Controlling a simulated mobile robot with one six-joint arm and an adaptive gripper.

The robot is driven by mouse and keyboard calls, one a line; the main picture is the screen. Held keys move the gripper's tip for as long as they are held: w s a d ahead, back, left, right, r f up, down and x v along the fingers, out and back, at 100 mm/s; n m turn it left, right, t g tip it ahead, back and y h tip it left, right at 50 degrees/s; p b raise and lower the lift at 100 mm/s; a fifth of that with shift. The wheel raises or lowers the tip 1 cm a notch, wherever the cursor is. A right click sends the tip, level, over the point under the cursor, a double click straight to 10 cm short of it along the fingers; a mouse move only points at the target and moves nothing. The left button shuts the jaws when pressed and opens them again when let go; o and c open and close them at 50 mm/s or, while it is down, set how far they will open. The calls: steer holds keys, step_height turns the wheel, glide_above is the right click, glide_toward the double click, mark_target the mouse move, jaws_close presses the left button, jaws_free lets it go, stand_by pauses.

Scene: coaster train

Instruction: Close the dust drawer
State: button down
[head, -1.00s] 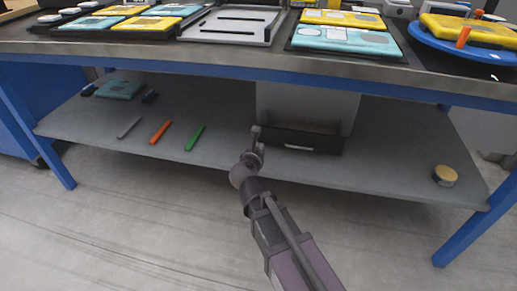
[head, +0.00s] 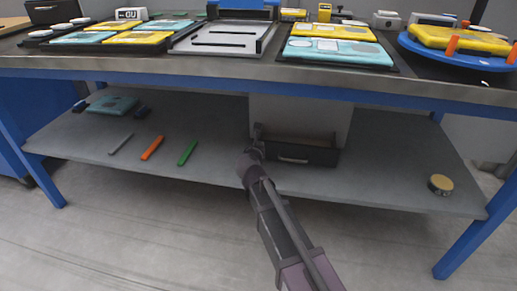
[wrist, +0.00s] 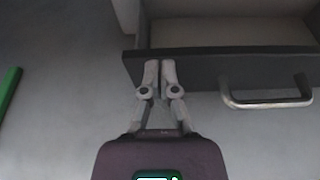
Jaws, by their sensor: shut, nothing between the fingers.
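The dust drawer (head: 303,154) is a dark, open-topped drawer at the bottom of a light grey box (head: 301,118) on the lower shelf. It stands pulled out, and its empty inside shows in the wrist view (wrist: 230,32). A silver bar handle (wrist: 268,96) is on its front, right of my gripper. My gripper (wrist: 160,66) is shut and empty, its fingertips at the left part of the drawer front (wrist: 205,68). I cannot tell whether they touch it. In the head view my gripper (head: 257,131) covers the drawer's left end.
A green stick (head: 187,152), an orange stick (head: 152,148) and a grey stick (head: 121,144) lie on the shelf (head: 220,178) to the left. A round tin (head: 440,185) stands far right. The blue-edged tabletop (head: 230,82) overhangs the shelf.

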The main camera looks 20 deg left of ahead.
mark_target(268, 123)
stand_by(0.3)
steer(key=w+a, duration=0.1)
steer(key=w, duration=0.2)
steer(key=w+a, duration=0.1)
steer(key=w, duration=0.7)
steer(key=shift+a, duration=0.4)
steer(key=shift+w, duration=0.6)
steer(key=shift+r, duration=0.1)
steer(key=shift+s+d, duration=0.2)
steer(key=shift+s, duration=0.4)
steer(key=f+p+v, duration=0.1)
steer(key=p+v, duration=0.2)
steer(key=v, duration=1)
steer(key=shift+s, duration=0.2)
